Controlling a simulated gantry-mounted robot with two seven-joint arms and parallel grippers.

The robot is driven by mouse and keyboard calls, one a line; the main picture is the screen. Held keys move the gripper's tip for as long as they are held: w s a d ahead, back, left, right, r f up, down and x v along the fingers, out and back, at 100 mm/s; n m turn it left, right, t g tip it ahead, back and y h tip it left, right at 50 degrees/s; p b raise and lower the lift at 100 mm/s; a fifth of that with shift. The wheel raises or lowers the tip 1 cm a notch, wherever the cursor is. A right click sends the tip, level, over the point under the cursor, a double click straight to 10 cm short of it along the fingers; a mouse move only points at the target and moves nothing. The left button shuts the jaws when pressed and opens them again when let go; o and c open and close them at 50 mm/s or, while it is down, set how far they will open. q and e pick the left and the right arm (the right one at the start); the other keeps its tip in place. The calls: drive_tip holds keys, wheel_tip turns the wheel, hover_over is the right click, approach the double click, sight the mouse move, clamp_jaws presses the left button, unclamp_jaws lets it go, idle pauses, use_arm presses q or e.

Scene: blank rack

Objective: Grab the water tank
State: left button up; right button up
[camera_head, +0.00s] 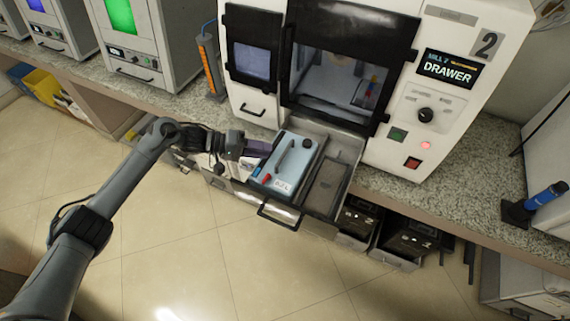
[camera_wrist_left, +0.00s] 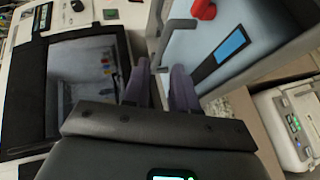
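The water tank (camera_head: 287,165) is a light-blue box with a dark handle on top and a red part near its front left corner. It sits in the left part of the pulled-out drawer (camera_head: 267,214) of the mill. In the left wrist view the tank (camera_wrist_left: 235,35) is at the upper right, with its red knob and a dark strip. My left gripper (camera_head: 262,149) is at the left side of the tank, close to it. Its purple fingers (camera_wrist_left: 160,85) stand apart with a gap between them; contact with the tank cannot be told. My right gripper is out of view.
The mill labelled 2 (camera_head: 445,70) stands behind the drawer on a speckled counter (camera_head: 400,184). A dark tray (camera_head: 327,187) fills the drawer's right part. Black and grey boxes (camera_head: 408,238) are below the counter. The tiled floor in front is clear.

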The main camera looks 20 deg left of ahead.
sight(283, 155)
use_arm(q)
drive_tip(key=shift+b+x, duration=0.4)
drive_tip(key=shift+x, duration=2.2)
clamp_jaws()
drive_tip(key=shift+s+a+f, duration=0.1)
drive_tip(key=shift+f, duration=0.2)
drive_tip(key=shift+r, duration=0.25)
